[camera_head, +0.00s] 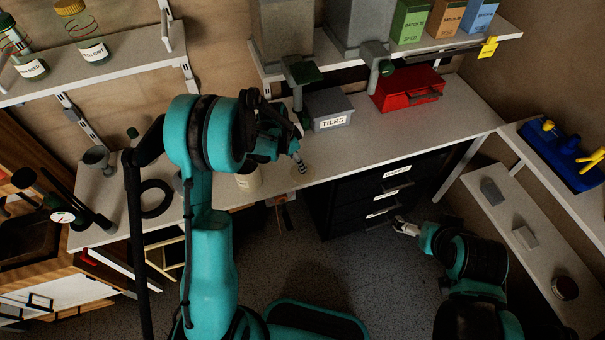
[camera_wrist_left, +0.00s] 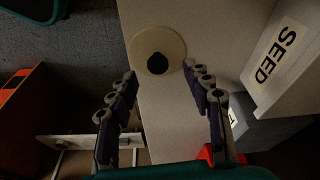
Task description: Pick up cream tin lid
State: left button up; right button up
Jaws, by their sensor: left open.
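The cream tin lid (camera_wrist_left: 157,37) is a flat round disc with a dark round knob (camera_wrist_left: 157,64). It lies on the grey workbench near its front edge. In the head view the lid (camera_head: 303,176) is partly hidden by my left gripper (camera_head: 298,160), which is above it. In the left wrist view my left gripper (camera_wrist_left: 166,90) is open and empty, its fingers apart with the lid beyond their tips. The cream tin (camera_head: 248,179) stands left of the lid, partly behind my arm. My right gripper (camera_head: 405,227) is by the dark drawers, too small to judge.
A grey TILES box (camera_head: 330,112) and a red toolbox (camera_head: 408,90) stand behind on the bench. Spouts of grey hoppers (camera_head: 357,25) hang above. A black ring (camera_head: 156,198) lies at the left. Bench surface (camera_head: 400,130) right of the lid is clear.

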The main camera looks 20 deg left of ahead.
pick_arm(q)
jog(key=x, duration=0.2)
jog(key=b+x, duration=0.2)
jog(key=x, duration=0.1)
jog(key=shift+d+f, duration=0.25)
jog(key=shift+d, duration=0.1)
jog(key=shift+r, duration=0.1)
jog(key=shift+c, duration=1.2)
jog(key=c, duration=0.8)
